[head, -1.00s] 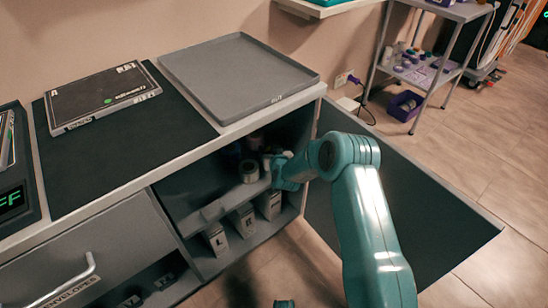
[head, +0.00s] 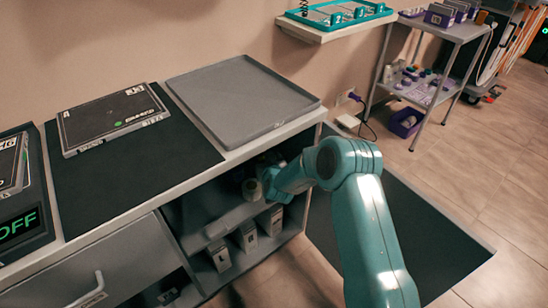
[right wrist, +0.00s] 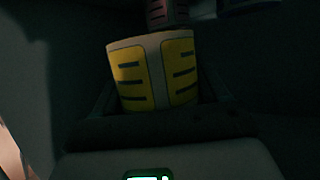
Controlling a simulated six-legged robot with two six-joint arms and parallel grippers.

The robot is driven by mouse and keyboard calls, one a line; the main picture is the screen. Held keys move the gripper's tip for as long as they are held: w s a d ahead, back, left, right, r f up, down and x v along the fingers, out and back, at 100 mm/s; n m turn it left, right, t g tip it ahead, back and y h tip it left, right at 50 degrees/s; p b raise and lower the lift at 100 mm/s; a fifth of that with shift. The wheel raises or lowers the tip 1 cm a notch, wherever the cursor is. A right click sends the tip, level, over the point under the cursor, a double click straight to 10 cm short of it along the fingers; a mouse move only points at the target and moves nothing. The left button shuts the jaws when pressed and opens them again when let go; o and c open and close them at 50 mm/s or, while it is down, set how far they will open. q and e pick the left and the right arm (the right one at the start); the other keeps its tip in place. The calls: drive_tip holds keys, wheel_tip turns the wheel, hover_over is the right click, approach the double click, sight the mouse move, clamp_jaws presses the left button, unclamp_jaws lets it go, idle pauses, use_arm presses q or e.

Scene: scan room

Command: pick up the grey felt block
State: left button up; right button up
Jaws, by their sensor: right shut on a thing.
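My right arm reaches into the open cabinet compartment, and in the head view my right gripper (head: 266,182) is at its upper shelf. In the right wrist view a round canister with yellow label panels (right wrist: 158,72) stands between the dark fingers of this gripper (right wrist: 157,95). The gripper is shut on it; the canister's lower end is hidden. I cannot make out a grey felt block in either view. My left gripper is not in view.
Another canister (right wrist: 167,12) is behind the held one. The shelf edge (head: 222,226) runs below my gripper, with several lettered boxes (head: 247,237) underneath. A grey tray (head: 240,100) lies on the counter. The open cabinet door (head: 425,235) is right of my arm.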

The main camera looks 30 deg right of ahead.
drive_tip(key=s+a+p, duration=0.1)
drive_tip(key=a+p, duration=0.1)
drive_tip(key=a, duration=1.4)
drive_tip(key=shift+s+a, duration=0.2)
drive_tip(key=shift+a, duration=0.05)
